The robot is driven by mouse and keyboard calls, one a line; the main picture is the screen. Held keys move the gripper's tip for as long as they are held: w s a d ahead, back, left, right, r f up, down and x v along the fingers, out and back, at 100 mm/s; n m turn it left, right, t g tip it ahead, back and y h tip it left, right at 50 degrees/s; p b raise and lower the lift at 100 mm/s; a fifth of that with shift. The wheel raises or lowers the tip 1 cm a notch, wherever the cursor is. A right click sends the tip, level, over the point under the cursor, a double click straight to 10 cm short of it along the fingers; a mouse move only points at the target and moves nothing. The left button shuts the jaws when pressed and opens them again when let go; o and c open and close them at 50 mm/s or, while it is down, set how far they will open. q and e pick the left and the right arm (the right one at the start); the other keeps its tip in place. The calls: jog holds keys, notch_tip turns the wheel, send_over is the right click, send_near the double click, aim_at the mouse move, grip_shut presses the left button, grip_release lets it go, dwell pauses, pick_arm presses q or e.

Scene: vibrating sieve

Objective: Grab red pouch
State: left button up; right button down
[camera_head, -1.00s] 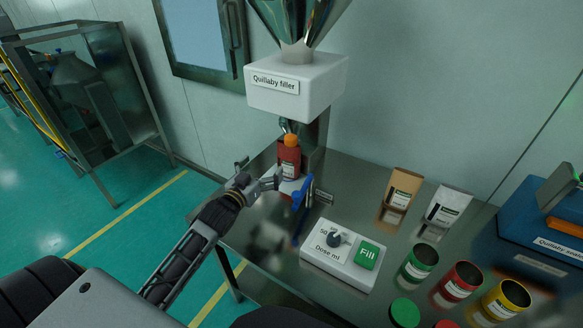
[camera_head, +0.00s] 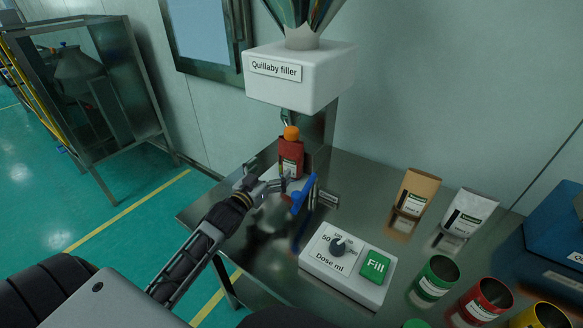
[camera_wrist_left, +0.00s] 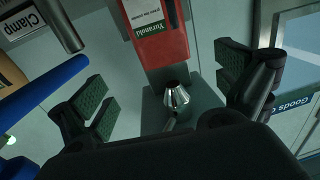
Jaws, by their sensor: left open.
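The red pouch (camera_head: 291,158) with an orange cap stands upright under the white Quillaby filler (camera_head: 300,78). In the left wrist view the red pouch (camera_wrist_left: 160,48) shows at the top centre, with a white label. My left gripper (camera_head: 276,187) is just in front of and left of the pouch's lower part. In the wrist view my left gripper (camera_wrist_left: 168,98) has its fingers wide apart, with nothing between them. The pouch lies beyond the fingertips there, and its far side is hidden. My right gripper is not in view.
A blue clamp handle (camera_head: 303,194) is close right of the gripper. A dose box (camera_head: 345,267) with a green Fill button sits in front. Brown (camera_head: 414,190) and white (camera_head: 466,213) bags and several open cans stand to the right.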

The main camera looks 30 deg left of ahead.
aim_at(289, 151)
pick_arm(q)
jog(key=shift+w, duration=0.2)
jog(key=shift+w+d, duration=0.15)
jog(key=shift+w, duration=3.95)
jog(key=shift+w, duration=0.15)
jog(key=shift+w+f, duration=0.2)
jog(key=shift+w, duration=2.25)
jog(key=c, duration=1.2)
